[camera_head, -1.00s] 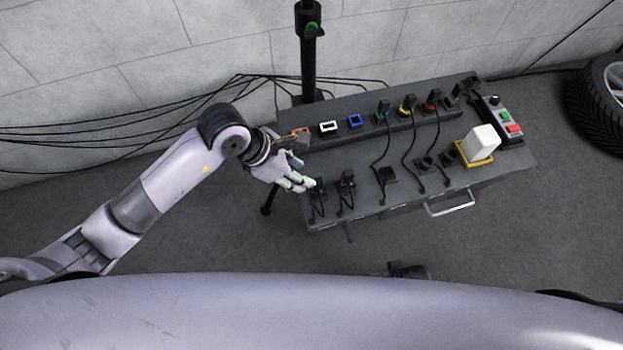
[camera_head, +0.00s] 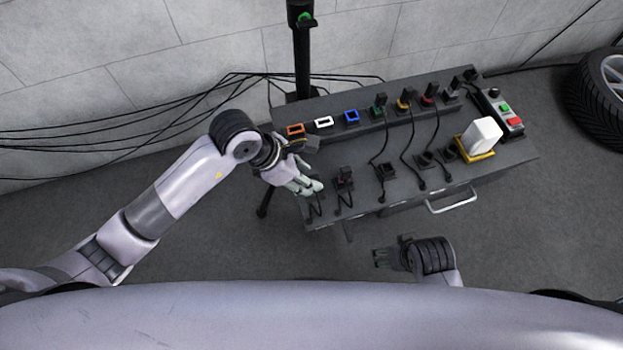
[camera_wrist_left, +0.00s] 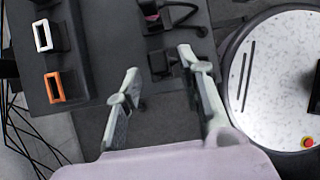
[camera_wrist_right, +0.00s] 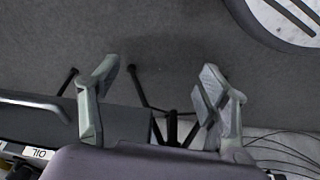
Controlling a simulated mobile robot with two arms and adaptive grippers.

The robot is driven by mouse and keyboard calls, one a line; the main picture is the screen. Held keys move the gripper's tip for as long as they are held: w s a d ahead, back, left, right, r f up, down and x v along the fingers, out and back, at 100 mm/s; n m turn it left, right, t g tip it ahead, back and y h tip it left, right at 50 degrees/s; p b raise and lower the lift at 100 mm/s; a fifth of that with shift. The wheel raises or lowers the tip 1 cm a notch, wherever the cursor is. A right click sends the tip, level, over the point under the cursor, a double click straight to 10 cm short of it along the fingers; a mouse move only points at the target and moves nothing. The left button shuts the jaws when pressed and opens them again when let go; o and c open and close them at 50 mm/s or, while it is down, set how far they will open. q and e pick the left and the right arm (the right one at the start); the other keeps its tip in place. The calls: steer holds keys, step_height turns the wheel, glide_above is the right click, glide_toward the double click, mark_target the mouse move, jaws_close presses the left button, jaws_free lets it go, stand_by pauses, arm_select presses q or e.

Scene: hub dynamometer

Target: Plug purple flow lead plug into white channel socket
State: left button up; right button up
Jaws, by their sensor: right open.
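The white channel socket (camera_head: 323,121) is an empty white-framed port on the rear rail; it also shows in the left wrist view (camera_wrist_left: 42,36). A black plug with a purple-pink mark (camera_wrist_left: 151,10) stands at the top of the left wrist view; in the head view it appears to be the plug (camera_head: 344,176) right of my left gripper. My left gripper (camera_head: 316,187) is open above the bench's front-left corner. Another black plug (camera_wrist_left: 163,64) lies between and beyond its fingers, nearest the right finger. My right gripper (camera_head: 380,258) is open and empty in front of the bench.
An orange socket (camera_head: 295,130) and a blue socket (camera_head: 352,117) flank the white one. Green (camera_head: 379,105), yellow (camera_head: 403,101) and red (camera_head: 428,96) sockets hold plugs with trailing cables. A white block on a yellow base (camera_head: 482,136) stands at right. A black post rises behind the bench.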

arm_select(q)
steer(key=shift+b+x, duration=0.8)
steer(key=shift+x, duration=0.4)
steer(key=shift+d+f, duration=0.15)
steer(key=shift+f, duration=0.2)
arm_select(e)
step_height(320, 180, up, 8)
steer(key=shift+s+d+r, duration=0.15)
steer(key=shift+s+r, duration=0.1)
steer(key=shift+s, duration=0.2)
arm_select(q)
jaws_close()
steer(key=shift+w, duration=0.1)
steer(key=shift+r, duration=0.15)
arm_select(e)
steer(key=shift+w+t, duration=0.15)
steer(key=shift+t, duration=0.15)
